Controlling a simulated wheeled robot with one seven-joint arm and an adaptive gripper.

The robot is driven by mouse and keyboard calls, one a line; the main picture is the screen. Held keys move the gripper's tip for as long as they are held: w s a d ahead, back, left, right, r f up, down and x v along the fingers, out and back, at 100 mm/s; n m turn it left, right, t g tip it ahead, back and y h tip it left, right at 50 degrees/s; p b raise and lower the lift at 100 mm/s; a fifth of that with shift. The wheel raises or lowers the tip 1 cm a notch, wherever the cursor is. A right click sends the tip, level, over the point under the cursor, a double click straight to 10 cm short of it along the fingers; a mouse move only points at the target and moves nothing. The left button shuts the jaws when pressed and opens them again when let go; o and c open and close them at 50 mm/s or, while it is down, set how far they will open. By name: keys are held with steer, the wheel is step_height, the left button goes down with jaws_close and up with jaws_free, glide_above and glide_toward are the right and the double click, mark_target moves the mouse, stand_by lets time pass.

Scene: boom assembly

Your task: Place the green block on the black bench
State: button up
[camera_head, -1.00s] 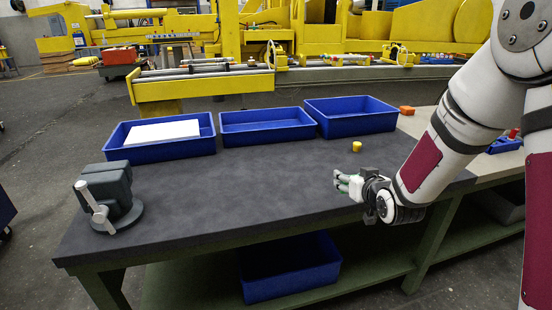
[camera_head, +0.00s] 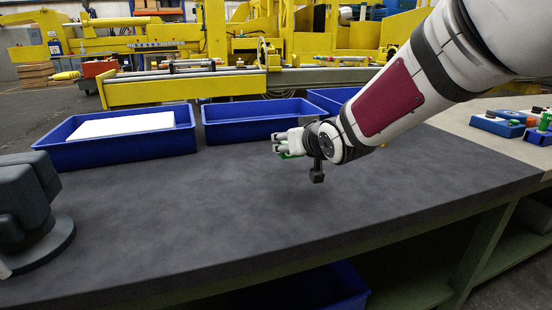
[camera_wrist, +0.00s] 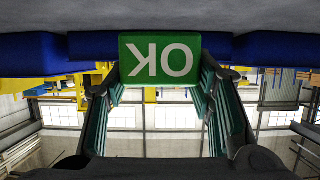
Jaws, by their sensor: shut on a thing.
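The black bench (camera_head: 170,225) fills the lower part of the head view, with a bare dark top. My gripper (camera_head: 280,145) is over the bench, in front of the middle blue bin, with its fingers pointing left. Only a small bit of the green block (camera_head: 285,155) shows at the fingertips there. In the wrist view the green block (camera_wrist: 160,58), with white letters "OK" upside down, is between the two fingers of my gripper (camera_wrist: 160,80), which is shut on it. I cannot tell whether the block touches the bench.
Blue bins stand along the back: one with a white sheet (camera_head: 60,155), an empty-looking middle one (camera_head: 225,133), and one partly behind my arm (camera_head: 325,98). A dark vise (camera_head: 30,205) is at the left. Blue holders with coloured parts (camera_head: 500,125) are at the right. The bench middle is clear.

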steer(key=shift+w, duration=0.15)
steer(key=p, duration=0.2)
glide_above(343, 165)
steer(key=shift+a+f, duration=0.35)
steer(key=shift+f, duration=0.35)
steer(key=shift+w+d+f+b, duration=0.1)
steer(key=shift+d+f+b, duration=0.1)
steer(key=shift+f+b, duration=0.6)
steer(key=shift+w+d+f+b, duration=0.1)
steer(key=shift+d+f+b, duration=0.1)
steer(key=shift+f+b, duration=0.6)
steer(key=shift+f, duration=0.3)
steer(key=o, duration=1.2)
steer(key=shift+c, duration=0.2)
